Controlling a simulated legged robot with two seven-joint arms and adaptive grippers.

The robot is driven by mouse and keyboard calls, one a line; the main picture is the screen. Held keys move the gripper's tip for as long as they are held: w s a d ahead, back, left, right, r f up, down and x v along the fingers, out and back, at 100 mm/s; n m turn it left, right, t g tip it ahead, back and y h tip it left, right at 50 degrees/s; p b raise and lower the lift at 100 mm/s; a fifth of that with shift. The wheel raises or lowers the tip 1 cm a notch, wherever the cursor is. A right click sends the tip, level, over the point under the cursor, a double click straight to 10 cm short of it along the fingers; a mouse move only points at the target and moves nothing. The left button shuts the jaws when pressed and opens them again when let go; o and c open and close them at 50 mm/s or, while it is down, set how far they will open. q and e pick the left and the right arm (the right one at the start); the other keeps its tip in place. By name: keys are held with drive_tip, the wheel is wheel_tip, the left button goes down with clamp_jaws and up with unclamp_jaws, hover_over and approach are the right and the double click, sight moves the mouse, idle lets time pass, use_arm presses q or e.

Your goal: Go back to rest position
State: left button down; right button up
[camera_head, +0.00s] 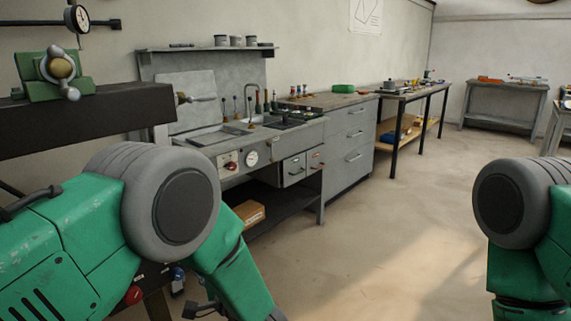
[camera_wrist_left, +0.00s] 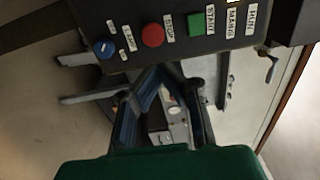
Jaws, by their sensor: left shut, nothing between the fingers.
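My left gripper (camera_wrist_left: 172,80) shows in the left wrist view, with its dark fingers pointing up the picture. It is shut with nothing held. A dark control panel (camera_wrist_left: 125,60) lies just beyond the fingertips, bearing a blue knob (camera_wrist_left: 105,47), a red button (camera_wrist_left: 152,35) and a green button (camera_wrist_left: 196,23). I cannot tell whether the fingers touch it. In the head view my green left arm bends down at the lower left, and the gripper is mostly hidden. My right arm is at the right edge; its gripper is out of view.
A dark beam (camera_head: 90,118) with a green clamp (camera_head: 62,76) stands at the left, close above my left arm. A grey workbench (camera_head: 262,135) and drawer cabinet (camera_head: 350,150) line the wall. The floor (camera_head: 385,245) between my arms is clear.

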use_arm(q)
drive_tip(key=p+v, duration=0.1)
drive_tip(key=v, duration=0.5)
drive_tip(key=s+a+f+n+g+h+p, duration=0.1)
drive_tip(key=s+a+f+g+h, duration=0.1)
drive_tip(key=s+a+f+h, duration=0.4)
drive_tip(key=s+a+f+n+g+h+p, duration=0.1)
drive_tip(key=s+a+f+h+p, duration=0.1)
drive_tip(key=s+a+f+h, duration=0.45)
drive_tip(key=s+f+n+g, duration=0.1)
drive_tip(key=s+g, duration=0.3)
drive_tip(key=s, duration=0.6)
drive_tip(key=s+f+n+g+p, duration=0.1)
drive_tip(key=s+n+g, duration=0.3)
drive_tip(key=s, duration=0.6)
drive_tip(key=shift+f+n+h, duration=0.3)
drive_tip(key=shift+f+h, duration=0.05)
drive_tip(key=shift+h, duration=0.1)
use_arm(e)
drive_tip(key=r, duration=0.3)
drive_tip(key=a+r, duration=0.1)
drive_tip(key=r, duration=0.1)
drive_tip(key=shift+w+a+r, duration=0.1)
drive_tip(key=shift+w+r, duration=0.05)
drive_tip(key=shift+r, duration=0.25)
